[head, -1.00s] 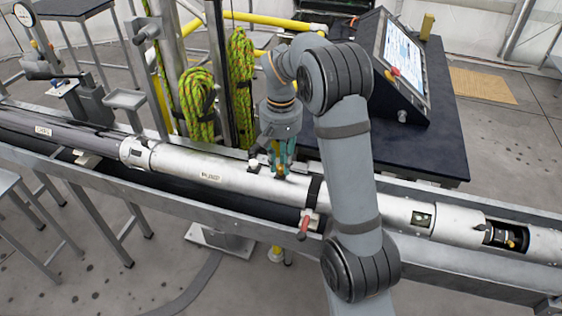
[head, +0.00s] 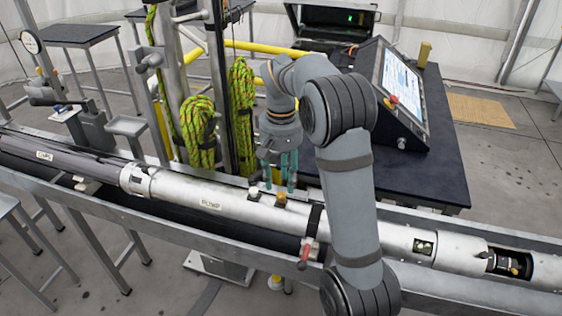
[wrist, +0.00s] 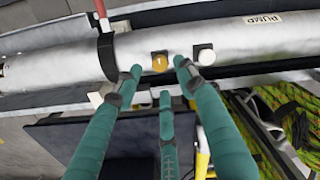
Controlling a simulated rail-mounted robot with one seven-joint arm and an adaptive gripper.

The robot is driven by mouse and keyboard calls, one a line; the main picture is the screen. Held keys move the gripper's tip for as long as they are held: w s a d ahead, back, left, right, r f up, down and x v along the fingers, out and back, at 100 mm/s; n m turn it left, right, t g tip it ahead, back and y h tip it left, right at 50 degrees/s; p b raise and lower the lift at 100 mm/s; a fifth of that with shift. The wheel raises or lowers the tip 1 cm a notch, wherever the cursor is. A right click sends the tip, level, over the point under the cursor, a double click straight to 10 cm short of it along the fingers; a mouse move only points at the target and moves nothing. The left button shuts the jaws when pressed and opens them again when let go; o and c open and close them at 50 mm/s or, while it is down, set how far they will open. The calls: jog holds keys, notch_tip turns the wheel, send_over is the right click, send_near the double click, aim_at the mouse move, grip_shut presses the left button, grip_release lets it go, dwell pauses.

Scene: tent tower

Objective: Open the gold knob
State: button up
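The gold knob (head: 281,196) stands on the silver pipe, and it shows clearly in the wrist view (wrist: 160,62). A white knob (head: 254,191) is beside it on the left in the head view and on the right in the wrist view (wrist: 204,55). My three-fingered gripper (head: 279,185) points down close to the gold knob. In the wrist view its teal fingers (wrist: 158,78) are spread, with nothing between them, and the gold knob shows just beyond the fingertips. I see no contact with the knob.
The long silver pipe (head: 200,191) lies in a metal trough. A black strap (head: 314,219) and a red-handled clamp (head: 304,256) are right of the knobs. Coiled green ropes (head: 198,122) hang behind the pipe. A console (head: 398,85) stands on a dark table at back right.

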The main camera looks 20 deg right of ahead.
aim_at(281, 195)
notch_tip(281, 195, up, 8)
jog(key=shift+f, duration=0.25)
jog(key=shift+f, duration=0.1)
notch_tip(281, 195, down, 12)
dwell(0.8)
